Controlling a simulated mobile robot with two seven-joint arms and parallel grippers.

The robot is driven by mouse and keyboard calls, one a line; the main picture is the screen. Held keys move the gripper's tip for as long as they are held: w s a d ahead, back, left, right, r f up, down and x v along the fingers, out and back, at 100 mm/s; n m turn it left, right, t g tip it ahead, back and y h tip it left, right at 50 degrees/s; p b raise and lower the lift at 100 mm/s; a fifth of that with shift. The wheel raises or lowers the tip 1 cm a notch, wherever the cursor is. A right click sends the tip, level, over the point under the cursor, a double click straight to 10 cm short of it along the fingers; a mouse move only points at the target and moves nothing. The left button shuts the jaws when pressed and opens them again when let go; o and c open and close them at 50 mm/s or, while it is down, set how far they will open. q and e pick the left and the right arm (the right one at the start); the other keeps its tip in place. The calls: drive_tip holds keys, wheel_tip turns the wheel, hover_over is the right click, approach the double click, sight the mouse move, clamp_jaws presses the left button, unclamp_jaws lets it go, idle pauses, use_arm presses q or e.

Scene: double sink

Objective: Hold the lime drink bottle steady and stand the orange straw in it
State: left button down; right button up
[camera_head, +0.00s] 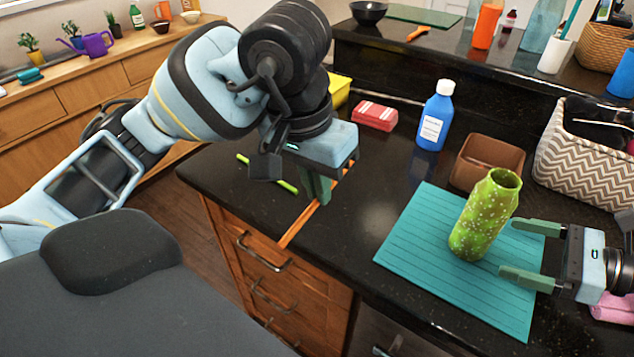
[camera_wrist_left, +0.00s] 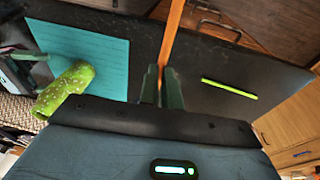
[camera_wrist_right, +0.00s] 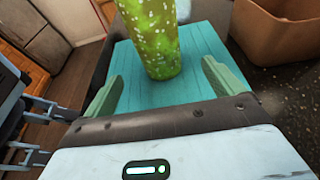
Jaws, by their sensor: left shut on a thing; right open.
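The lime drink bottle (camera_head: 486,215), green with pale speckles and open at the top, stands on a teal mat (camera_head: 408,245). It also shows in the left wrist view (camera_wrist_left: 66,90) and the right wrist view (camera_wrist_right: 158,42). My right gripper (camera_head: 512,252) is open, with its fingers pointing at the bottle's lower part; the bottle stands beyond and between the fingertips in the right wrist view. My left gripper (camera_head: 318,190) is shut on the orange straw (camera_head: 297,229), holding it slanted near the counter's front edge, left of the mat. The straw also shows in the left wrist view (camera_wrist_left: 172,35).
A light green stick (camera_head: 284,186) lies on the counter behind my left gripper. Behind the bottle are a brown box (camera_head: 487,160), a blue bottle (camera_head: 435,115) and a red folded cloth (camera_head: 375,116). A patterned basket (camera_head: 575,160) stands right.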

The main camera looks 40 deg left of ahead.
sight(490, 241)
use_arm(q)
drive_tip(key=shift+f, duration=0.5)
use_arm(e)
drive_tip(key=x, duration=0.5)
drive_tip(key=shift+a+f, duration=0.15)
use_arm(q)
drive_tip(key=shift+w+f+b, duration=0.1)
drive_tip(key=shift+f+b, duration=0.25)
drive_tip(key=shift+b, duration=0.1)
use_arm(e)
drive_tip(key=shift+x, duration=0.95)
drive_tip(key=c, duration=1)
use_arm(q)
drive_tip(key=w+d+r+n+g+h, duration=0.3)
drive_tip(key=d+n, duration=0.2)
drive_tip(key=d, duration=0.1)
drive_tip(key=w+d+r+n+g+h, duration=0.3)
drive_tip(key=d+r+n, duration=0.15)
drive_tip(key=d, duration=0.25)
drive_tip(key=w+d+r+n+t+h, duration=0.5)
drive_tip(key=w+r+n+t+h, duration=0.2)
drive_tip(key=r, duration=0.5)
drive_tip(key=w+n+h, duration=0.2)
drive_tip(key=n+h, duration=0.1)
drive_tip(key=shift+w+d+h, duration=0.35)
drive_tip(key=shift+w+h, duration=0.05)
